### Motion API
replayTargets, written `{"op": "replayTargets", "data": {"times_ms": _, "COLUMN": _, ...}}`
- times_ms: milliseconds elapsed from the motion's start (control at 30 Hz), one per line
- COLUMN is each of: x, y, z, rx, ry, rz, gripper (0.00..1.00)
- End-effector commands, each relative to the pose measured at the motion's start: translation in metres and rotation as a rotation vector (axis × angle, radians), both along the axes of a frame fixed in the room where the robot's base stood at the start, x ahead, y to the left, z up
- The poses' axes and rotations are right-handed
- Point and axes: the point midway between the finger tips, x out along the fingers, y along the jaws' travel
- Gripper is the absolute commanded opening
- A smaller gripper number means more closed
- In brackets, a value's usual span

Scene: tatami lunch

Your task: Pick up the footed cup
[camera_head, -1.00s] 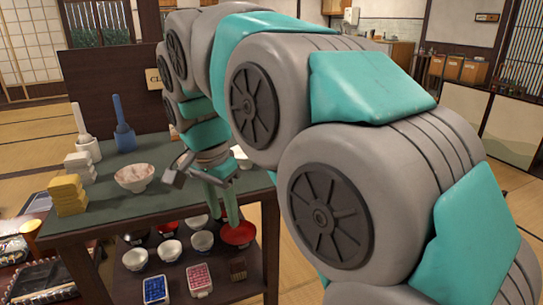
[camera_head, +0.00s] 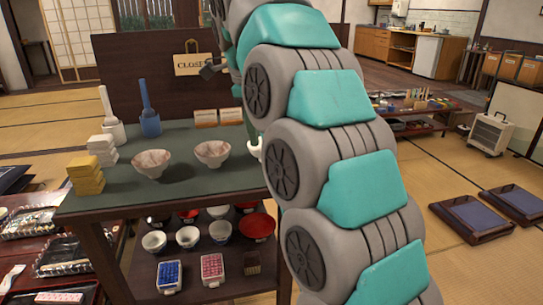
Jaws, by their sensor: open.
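A small white cup (camera_head: 254,156) stands near the right end of the green-topped table (camera_head: 100,212), partly hidden behind my arm; I cannot make out its foot. Two pale, mottled bowls, one at the left (camera_head: 151,163) and one at the right (camera_head: 212,154), stand to the left of the cup, apart from each other.
A blue bottle-like vessel (camera_head: 150,123), a white one (camera_head: 115,130), yellow blocks (camera_head: 86,175) and white blocks (camera_head: 102,149) stand at the table's left. Several bowls fill the shelf below. A CLOSED sign (camera_head: 190,64) hangs behind.

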Motion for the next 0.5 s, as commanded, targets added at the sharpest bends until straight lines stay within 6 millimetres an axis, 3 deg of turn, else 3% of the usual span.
{"op": "replayTargets", "data": {"times_ms": 33, "x": 0.002, "y": 0.000, "z": -0.010, "rx": 0.000, "ry": 0.001, "rz": 0.000, "gripper": 0.42}}
{"op": "replayTargets", "data": {"times_ms": 500, "x": 0.015, "y": -0.005, "z": -0.040, "rx": 0.000, "ry": 0.003, "rz": 0.003, "gripper": 0.42}}
